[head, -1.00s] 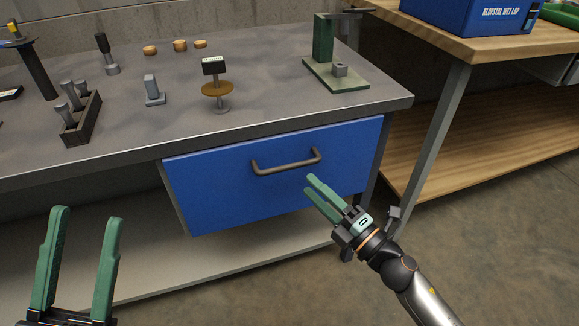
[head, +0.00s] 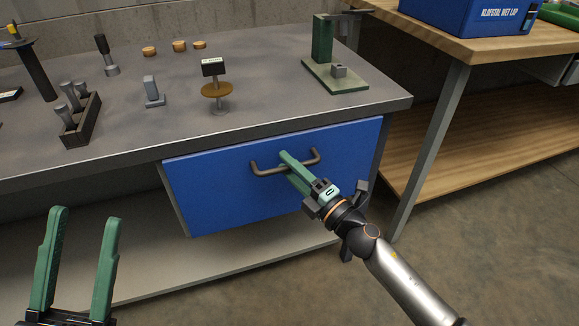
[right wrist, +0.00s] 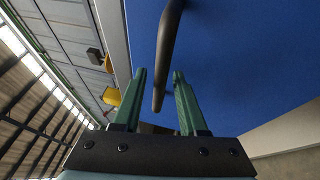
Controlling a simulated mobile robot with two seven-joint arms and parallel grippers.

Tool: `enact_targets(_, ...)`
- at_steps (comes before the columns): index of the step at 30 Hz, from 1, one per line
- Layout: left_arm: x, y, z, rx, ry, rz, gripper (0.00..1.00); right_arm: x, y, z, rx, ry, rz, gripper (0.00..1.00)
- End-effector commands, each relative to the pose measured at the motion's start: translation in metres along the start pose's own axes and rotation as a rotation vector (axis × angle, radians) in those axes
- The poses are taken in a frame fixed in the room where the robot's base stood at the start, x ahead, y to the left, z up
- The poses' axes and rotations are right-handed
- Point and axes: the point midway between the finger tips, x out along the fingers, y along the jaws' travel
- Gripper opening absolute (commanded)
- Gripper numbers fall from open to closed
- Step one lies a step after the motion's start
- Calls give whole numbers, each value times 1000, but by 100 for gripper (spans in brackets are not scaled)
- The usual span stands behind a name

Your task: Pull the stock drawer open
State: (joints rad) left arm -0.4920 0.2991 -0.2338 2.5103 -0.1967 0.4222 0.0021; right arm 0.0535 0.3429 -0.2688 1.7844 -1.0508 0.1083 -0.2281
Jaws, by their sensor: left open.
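The stock drawer (head: 225,197) is a blue front under the grey workbench, and it looks shut. Its dark bar handle (head: 266,171) runs across the upper part of the front. My right gripper (head: 287,165) is at the handle, its green fingers reaching over and under the bar. In the right wrist view the drawer front (right wrist: 250,60) fills the right side. The handle (right wrist: 168,50) comes down between the two open fingers (right wrist: 158,95), with a gap to each visible. My left gripper (head: 82,225) is open and empty at the lower left, away from the drawer.
The grey bench top (head: 270,75) holds a stand with a brown disc (head: 216,90), a dark rack (head: 82,122) and a green fixture (head: 335,75). A wooden bench (head: 480,45) stands at the right. The floor (head: 480,240) before the drawer is clear.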

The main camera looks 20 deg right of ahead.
Motion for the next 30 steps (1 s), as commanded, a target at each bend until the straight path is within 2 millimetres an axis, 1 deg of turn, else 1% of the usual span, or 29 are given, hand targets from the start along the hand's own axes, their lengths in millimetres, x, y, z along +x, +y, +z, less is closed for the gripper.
enact_targets(1,0,0,0,0,0,0,50,0,0,0,0,0,0,35)
enact_targets(10,0,0,0,0,-1,-1,50,0,0,0,0,0,0,1)
enact_targets(30,0,0,1,0,-2,-1,50,0,0,0,0,0,0,0)
